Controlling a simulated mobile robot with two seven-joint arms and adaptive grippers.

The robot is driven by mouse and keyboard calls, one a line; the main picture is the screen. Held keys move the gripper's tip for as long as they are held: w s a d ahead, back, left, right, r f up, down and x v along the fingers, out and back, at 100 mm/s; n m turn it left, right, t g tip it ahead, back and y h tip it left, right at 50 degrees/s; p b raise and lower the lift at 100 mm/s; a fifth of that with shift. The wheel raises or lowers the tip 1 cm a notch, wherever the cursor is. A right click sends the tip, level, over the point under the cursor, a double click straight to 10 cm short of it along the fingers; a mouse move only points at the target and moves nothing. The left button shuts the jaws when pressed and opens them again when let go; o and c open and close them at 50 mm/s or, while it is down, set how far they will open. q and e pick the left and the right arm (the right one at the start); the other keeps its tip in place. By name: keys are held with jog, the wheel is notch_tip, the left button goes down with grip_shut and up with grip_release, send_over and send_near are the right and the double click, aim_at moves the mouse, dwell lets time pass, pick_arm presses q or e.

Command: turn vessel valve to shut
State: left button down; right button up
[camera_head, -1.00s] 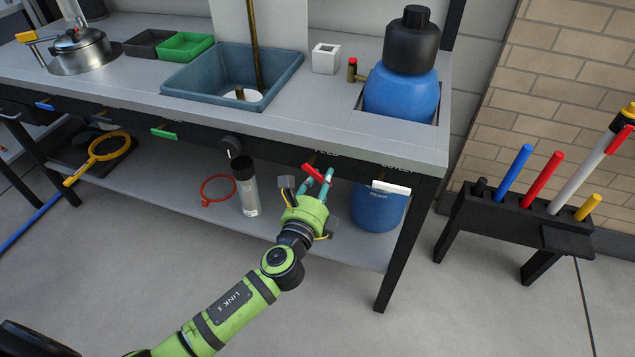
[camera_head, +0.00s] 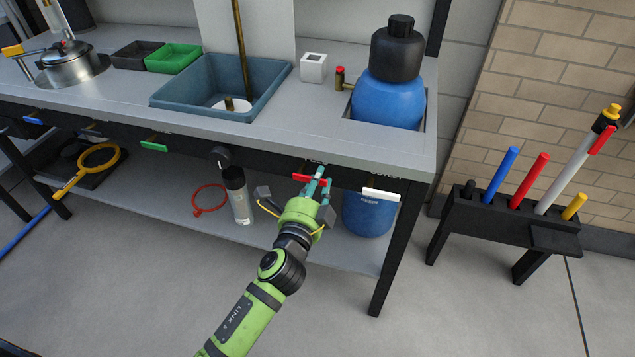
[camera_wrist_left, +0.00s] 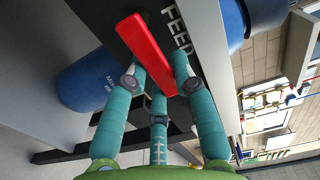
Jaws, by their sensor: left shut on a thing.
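A red bar handle (camera_head: 308,178) sits on the black front rail of the bench. In the left wrist view the red handle (camera_wrist_left: 147,55) lies beside the white lettering "FEED" (camera_wrist_left: 178,32); I see no label naming the vessel there. My left gripper (camera_head: 318,184) has its teal fingers around this handle. In the left wrist view the left gripper (camera_wrist_left: 160,88) is shut on the handle, with fingers on both sides. A white bar handle (camera_head: 381,195) is further right on the rail; its label is unreadable. My right gripper is not in view.
A blue vessel (camera_head: 388,98) with a black cap stands in the bench top. A blue drum (camera_head: 367,214) and a clear bottle (camera_head: 238,200) stand on the lower shelf. Green (camera_head: 154,146) and blue (camera_head: 33,121) handles are further left. A tool stand (camera_head: 500,215) is at right.

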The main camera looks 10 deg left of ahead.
pick_arm(q)
jog(key=shift+r, duration=0.15)
dwell(0.3)
jog(key=c, duration=1)
grip_release()
jog(key=s, duration=1.2)
jog(key=shift+a, duration=0.2)
